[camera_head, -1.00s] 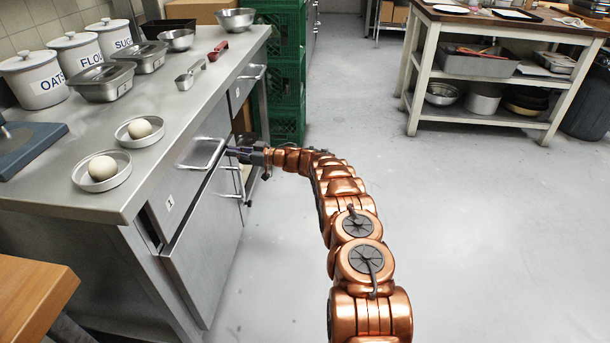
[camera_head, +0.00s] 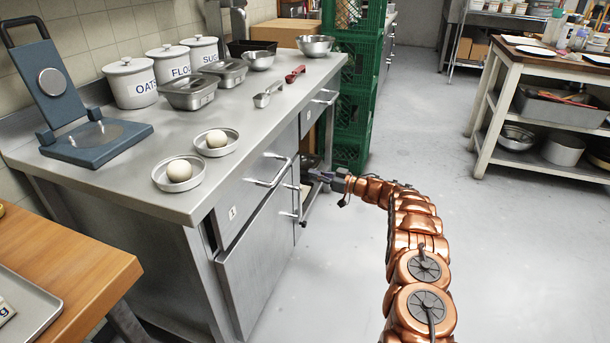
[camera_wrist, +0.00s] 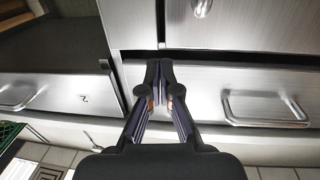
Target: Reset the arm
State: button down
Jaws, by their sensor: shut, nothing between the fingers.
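My gripper (camera_head: 318,176) is at the end of my copper arm, to the right of the steel counter's front, near the drawer and door handles. In the wrist view my gripper (camera_wrist: 159,72) has its fingers together with nothing between them. The drawer marked 1 (camera_head: 240,206) is at the counter's near end, and its bar handle (camera_head: 270,172) is left of my gripper. In the wrist view a bar handle (camera_wrist: 265,108) is to the right of the fingers, apart from them. Whether the gripper touches the counter front is hard to tell.
The counter top (camera_head: 120,180) holds two dishes with dough balls, canisters and a blue press (camera_head: 75,100). Green crates (camera_head: 352,100) stand behind the counter's far end. A wooden table (camera_head: 80,250) is at lower left. A shelved table (camera_head: 500,100) is at right. Open floor lies between.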

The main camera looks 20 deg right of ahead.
jog(key=v, duration=0.7)
jog(key=shift+d, duration=0.45)
